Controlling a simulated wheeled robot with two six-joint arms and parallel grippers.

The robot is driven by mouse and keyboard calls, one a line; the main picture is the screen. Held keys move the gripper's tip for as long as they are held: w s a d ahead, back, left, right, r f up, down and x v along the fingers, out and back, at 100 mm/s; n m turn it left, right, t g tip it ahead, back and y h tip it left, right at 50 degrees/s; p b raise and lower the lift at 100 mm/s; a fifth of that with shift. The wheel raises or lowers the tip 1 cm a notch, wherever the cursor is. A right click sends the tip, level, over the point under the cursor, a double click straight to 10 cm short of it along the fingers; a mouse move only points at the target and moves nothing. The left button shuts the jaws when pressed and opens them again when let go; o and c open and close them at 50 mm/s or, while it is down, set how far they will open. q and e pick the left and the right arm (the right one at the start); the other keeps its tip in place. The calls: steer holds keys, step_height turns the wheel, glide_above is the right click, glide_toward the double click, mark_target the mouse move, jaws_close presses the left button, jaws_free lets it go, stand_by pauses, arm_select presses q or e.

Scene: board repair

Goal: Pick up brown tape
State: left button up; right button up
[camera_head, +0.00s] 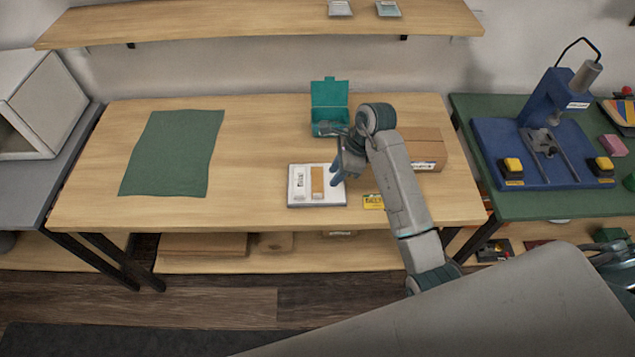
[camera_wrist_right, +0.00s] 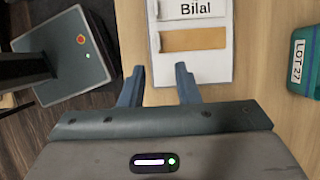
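A flat tan-brown strip (camera_head: 317,182) lies on a white panel (camera_head: 296,203) on the wooden table, beside a white label strip (camera_head: 299,182). In the right wrist view the tan strip (camera_wrist_right: 193,39) sits below the label reading "Bilal" (camera_wrist_right: 195,10). I cannot tell whether the strip is the brown tape. My right gripper (camera_head: 341,171) is just right of the panel; in its wrist view its two fingers (camera_wrist_right: 158,82) are apart with nothing between them, near the panel's lower left edge.
A teal open box (camera_head: 330,95) and a brown cardboard box (camera_head: 424,144) stand behind my right arm. A yellow label (camera_head: 373,202) lies right of the panel. A green cloth (camera_head: 174,153) covers the left side. A brownish object (camera_head: 275,242) is on the lower shelf (camera_head: 340,262).

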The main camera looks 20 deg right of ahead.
mark_target(320, 194)
steer(key=x, duration=0.3)
steer(key=shift+a+f+p, duration=0.15)
steer(key=shift+f+p, duration=0.05)
steer(key=shift+p, duration=0.15)
steer(key=shift+a+f+p, duration=0.25)
steer(key=shift+f+p, duration=0.2)
steer(key=p+x, duration=0.1)
steer(key=x, duration=0.2)
steer(key=shift+a+f+p, duration=0.2)
steer(key=shift+f+p, duration=0.05)
steer(key=shift+p, duration=0.1)
steer(key=shift+w+a+f, duration=0.1)
steer(key=shift+f, duration=0.4)
jaws_close()
